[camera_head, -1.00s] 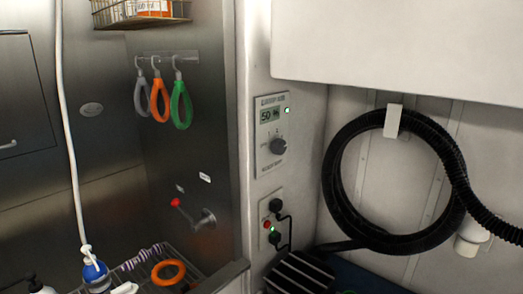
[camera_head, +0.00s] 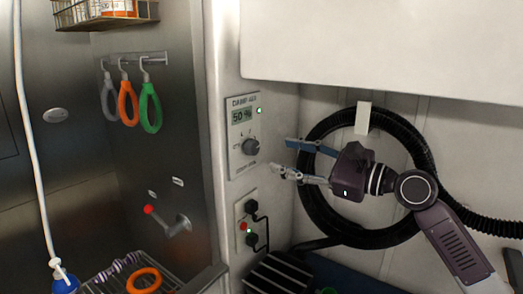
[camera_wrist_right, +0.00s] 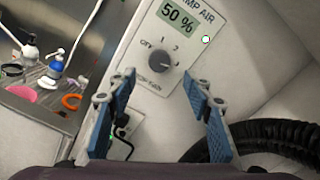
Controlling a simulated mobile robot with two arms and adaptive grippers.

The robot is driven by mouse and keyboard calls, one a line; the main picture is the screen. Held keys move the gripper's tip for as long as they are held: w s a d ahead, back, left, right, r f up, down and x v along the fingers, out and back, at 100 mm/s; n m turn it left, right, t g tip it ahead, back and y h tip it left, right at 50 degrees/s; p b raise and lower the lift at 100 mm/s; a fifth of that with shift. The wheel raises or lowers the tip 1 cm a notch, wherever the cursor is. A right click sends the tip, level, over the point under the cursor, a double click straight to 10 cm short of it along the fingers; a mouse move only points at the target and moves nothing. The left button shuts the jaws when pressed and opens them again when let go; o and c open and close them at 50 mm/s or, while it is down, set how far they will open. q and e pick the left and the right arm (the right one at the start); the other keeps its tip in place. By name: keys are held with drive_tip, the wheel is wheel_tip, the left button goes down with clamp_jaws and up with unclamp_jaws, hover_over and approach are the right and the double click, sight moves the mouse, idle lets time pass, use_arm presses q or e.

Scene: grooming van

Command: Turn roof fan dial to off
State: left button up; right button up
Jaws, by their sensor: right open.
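The dial (camera_head: 250,146) is a dark round knob on a pale control panel (camera_head: 237,171) on the white wall post. The panel has a small display reading 50 % and a lit green light. In the right wrist view the dial (camera_wrist_right: 160,60) has a pale pointer mark and the numbers 1 and 2 above it. My right gripper (camera_head: 290,159) is open and empty, to the right of the dial and apart from it. In the wrist view its blue-padded fingers (camera_wrist_right: 164,88) stand apart below the dial. My left gripper is not in view.
A socket plate (camera_head: 245,222) with black plugs and cables sits below the panel. A coiled black hose (camera_head: 312,213) hangs behind my right gripper. A steel tub wall with a red-tipped lever (camera_head: 149,210) and hanging loops (camera_head: 150,112) is at left.

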sight(256, 148)
drive_tip(key=p+x, duration=0.2)
drive_tip(key=x, duration=0.5)
drive_tip(key=shift+w+a, duration=0.2)
drive_tip(key=shift+a, duration=0.05)
drive_tip(key=c, duration=1.1)
